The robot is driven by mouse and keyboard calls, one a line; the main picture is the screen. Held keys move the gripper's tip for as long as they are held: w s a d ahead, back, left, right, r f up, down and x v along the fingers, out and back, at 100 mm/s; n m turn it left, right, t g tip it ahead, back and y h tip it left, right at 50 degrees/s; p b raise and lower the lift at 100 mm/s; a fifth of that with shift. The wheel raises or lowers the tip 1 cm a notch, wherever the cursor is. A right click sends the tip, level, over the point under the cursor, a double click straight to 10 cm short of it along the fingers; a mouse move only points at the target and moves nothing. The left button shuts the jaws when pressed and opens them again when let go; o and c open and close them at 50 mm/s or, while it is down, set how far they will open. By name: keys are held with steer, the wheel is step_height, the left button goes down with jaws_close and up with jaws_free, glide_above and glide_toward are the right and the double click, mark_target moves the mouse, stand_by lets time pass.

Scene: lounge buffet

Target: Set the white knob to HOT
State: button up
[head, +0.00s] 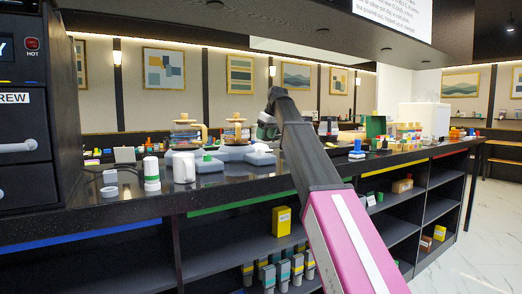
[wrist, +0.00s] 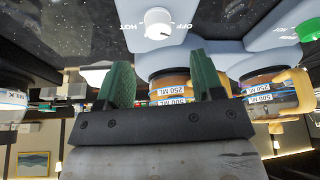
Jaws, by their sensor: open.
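The white knob (wrist: 158,22) is at the top centre of the wrist view, on a pale blue-grey base (wrist: 215,60). The lettering HOT is to its left and OFF to its right. Its pointer is too small to read. My gripper (wrist: 162,82) has its two green fingers wide apart with nothing between them. The knob lies beyond the fingertips, apart from them. In the head view my gripper (head: 268,125) is above the counter by the warmer bases, and I cannot make out the white knob there.
Glass carafes (head: 236,131) with amber bands stand on the warmers close to my fingers. A green knob (wrist: 311,28) is on the neighbouring base, also lettered HOT. A white mug (head: 184,168) and a white-and-green canister (head: 152,173) stand left on the dark counter (head: 225,185).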

mark_target(261, 152)
steer(key=x, duration=0.7)
steer(key=shift+f, duration=0.1)
steer(key=c, duration=0.9)
